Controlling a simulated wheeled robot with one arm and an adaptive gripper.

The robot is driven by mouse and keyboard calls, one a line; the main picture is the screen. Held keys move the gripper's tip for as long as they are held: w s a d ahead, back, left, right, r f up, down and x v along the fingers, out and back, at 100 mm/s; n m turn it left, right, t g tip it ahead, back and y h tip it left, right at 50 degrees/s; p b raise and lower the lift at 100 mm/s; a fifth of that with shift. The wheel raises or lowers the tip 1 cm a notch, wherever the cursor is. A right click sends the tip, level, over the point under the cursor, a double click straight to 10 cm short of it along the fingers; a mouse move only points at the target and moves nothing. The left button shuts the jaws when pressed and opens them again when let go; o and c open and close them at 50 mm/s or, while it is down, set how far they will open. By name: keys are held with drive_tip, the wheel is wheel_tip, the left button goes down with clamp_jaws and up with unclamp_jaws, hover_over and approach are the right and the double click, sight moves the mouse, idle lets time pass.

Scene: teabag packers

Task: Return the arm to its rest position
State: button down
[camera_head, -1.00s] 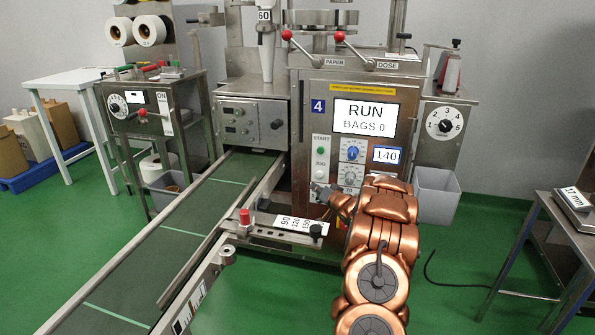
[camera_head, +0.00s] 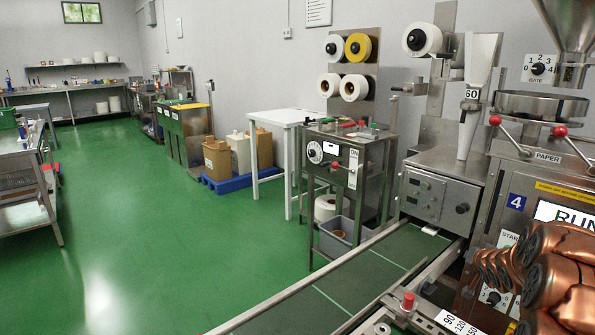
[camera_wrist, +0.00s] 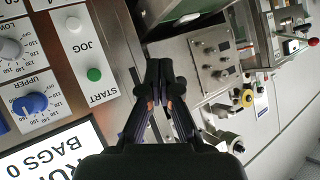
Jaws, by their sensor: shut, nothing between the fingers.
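My arm (camera_head: 560,270), copper-coloured, reaches in at the lower right of the head view, in front of the packing machine's panel. My gripper (camera_wrist: 160,72) shows in the wrist view, its dark fingers together and empty. In that view the panel's START button (camera_wrist: 94,74) and JOG button (camera_wrist: 73,24) lie to the left of the fingers, with the blue UPPER knob (camera_wrist: 34,103) further left. In the head view the gripper itself cannot be made out.
The conveyor (camera_head: 345,290) runs from the machine toward the lower left, with a red-knobbed guide (camera_head: 408,301) at its side. Open green floor (camera_head: 150,220) lies to the left.

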drive_tip(key=s+a+r+n+g+p, duration=0.25)
drive_tip(key=s+a+r+p, duration=0.35)
drive_tip(key=a+r, duration=0.4)
drive_tip(key=s+a+r+n+g+y+p, duration=0.1)
drive_tip(key=s+a+r+n+g+p, duration=0.1)
drive_tip(key=s+a, duration=0.8)
drive_tip(key=s+a+r+n+g+y+p, duration=0.1)
drive_tip(key=s+a+r+g+p, duration=0.4)
drive_tip(key=s, duration=1.3)
drive_tip(key=s+a+r+n+g+y+p, duration=0.2)
drive_tip(key=s+a+r+p, duration=0.3)
drive_tip(key=s+a, duration=0.9)
drive_tip(key=shift+s+a+r+n+g, duration=0.15)
drive_tip(key=shift+a+n+g, duration=0.2)
drive_tip(key=shift+g, duration=0.5)
drive_tip(key=shift+d, duration=0.1)
